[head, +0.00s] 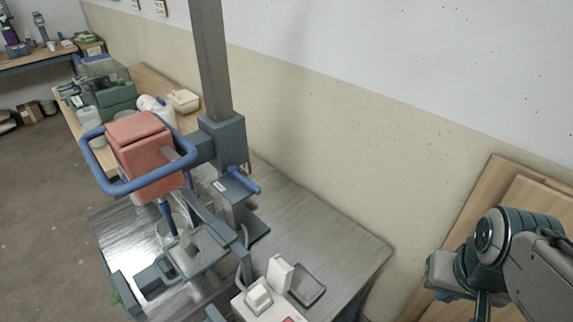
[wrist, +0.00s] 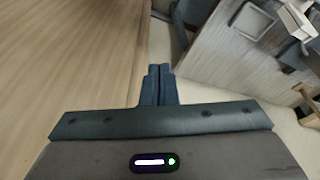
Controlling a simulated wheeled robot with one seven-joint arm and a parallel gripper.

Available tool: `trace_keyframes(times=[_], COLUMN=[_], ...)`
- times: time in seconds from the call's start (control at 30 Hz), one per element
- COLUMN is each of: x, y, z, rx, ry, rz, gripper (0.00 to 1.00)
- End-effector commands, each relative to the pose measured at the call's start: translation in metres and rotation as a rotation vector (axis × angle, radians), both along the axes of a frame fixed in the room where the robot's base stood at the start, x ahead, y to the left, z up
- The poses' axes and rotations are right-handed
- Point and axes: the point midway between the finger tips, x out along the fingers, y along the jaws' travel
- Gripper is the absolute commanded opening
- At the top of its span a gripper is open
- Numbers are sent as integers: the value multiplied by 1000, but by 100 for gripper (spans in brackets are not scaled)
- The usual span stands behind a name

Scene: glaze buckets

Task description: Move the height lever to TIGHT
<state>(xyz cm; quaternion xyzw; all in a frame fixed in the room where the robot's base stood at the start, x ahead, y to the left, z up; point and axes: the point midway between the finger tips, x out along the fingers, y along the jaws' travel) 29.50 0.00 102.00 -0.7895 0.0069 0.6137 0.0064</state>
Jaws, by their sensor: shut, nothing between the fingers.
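The mixer stand has a red motor head (head: 150,155) with a blue ring handle (head: 100,188), held on a grey column (head: 212,60). A short blue-handled lever (head: 242,181) sticks out below the column's clamp block (head: 222,140); it looks like the height lever, but I cannot read any TIGHT mark or its setting. My gripper (wrist: 158,72) is shut and empty in the wrist view, its two fingers together. In the head view my arm is at the lower right, well apart from the stand and lever.
A metal table (head: 325,225) carries the stand, with white switch boxes (head: 280,273) near its front. Wooden boards (head: 490,195) lean on the wall at right and show at left in the wrist view (wrist: 70,55). A bench with containers (head: 110,95) stands behind.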

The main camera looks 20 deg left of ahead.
Motion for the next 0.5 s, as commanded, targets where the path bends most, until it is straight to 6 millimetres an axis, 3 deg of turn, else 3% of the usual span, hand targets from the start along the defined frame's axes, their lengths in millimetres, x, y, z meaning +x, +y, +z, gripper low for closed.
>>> trace_keyframes(times=[0.17,0.37,0.5], x=[21,100,162], y=[-3,-5,17], z=[0,-7,-18], rx=[-35,-94,-27], ry=[-38,-209,-350], rz=[-26,-81,-69], gripper=[0,0,0])
